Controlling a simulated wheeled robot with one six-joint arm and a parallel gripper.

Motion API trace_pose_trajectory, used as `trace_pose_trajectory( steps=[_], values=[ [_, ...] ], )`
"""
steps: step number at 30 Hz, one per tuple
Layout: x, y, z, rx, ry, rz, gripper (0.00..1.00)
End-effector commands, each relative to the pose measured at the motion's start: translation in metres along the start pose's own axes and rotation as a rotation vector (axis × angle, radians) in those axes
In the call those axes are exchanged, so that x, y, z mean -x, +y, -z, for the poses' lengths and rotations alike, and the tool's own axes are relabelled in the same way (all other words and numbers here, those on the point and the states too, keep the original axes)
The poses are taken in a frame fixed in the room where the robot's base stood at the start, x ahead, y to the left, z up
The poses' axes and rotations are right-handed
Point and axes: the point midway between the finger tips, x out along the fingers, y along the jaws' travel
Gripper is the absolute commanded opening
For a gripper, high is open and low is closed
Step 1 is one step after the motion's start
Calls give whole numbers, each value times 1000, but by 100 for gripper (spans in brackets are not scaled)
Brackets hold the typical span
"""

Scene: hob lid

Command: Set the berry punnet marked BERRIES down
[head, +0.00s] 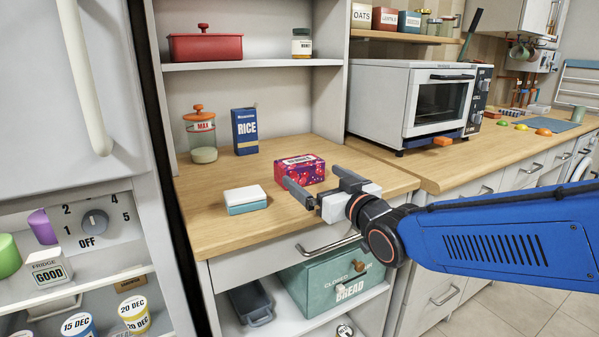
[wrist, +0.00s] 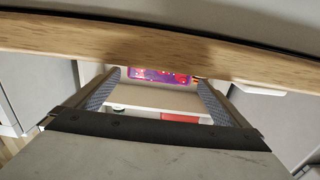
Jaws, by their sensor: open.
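The berry punnet (head: 299,168), a clear box of red and purple berries with a white label on top, rests on the wooden counter (head: 225,215) of the shelf unit. My gripper (head: 311,176) is open, with its two dark fingers pointing at the punnet from the front right. The punnet lies at or just beyond the fingertips; I cannot tell whether they touch it. In the wrist view the punnet (wrist: 160,75) shows between the fingers, partly cut off by a wooden edge.
A white and teal box (head: 245,200) lies left of the punnet. A MAX jar (head: 202,140) and a RICE box (head: 244,131) stand behind. A toaster oven (head: 420,100) is to the right. A bread bin (head: 335,283) sits below. The counter's front left is clear.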

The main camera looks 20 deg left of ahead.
Motion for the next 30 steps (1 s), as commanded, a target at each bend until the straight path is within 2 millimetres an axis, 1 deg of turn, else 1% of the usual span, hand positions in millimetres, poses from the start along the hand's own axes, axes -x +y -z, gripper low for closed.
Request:
trace_pose_trajectory(
  steps=[1,6,14,17,25,27,30],
  values=[
    [-8,0,-1,0,-2,0,100],
    [-27,0,-1,0,-1,0,100],
    [-37,0,0,0,-1,0,100],
    [-46,0,0,0,-1,0,100],
    [-80,0,2,0,0,1,100],
    [-85,0,2,0,0,1,100],
    [-86,0,2,0,0,0,100]
  ],
)
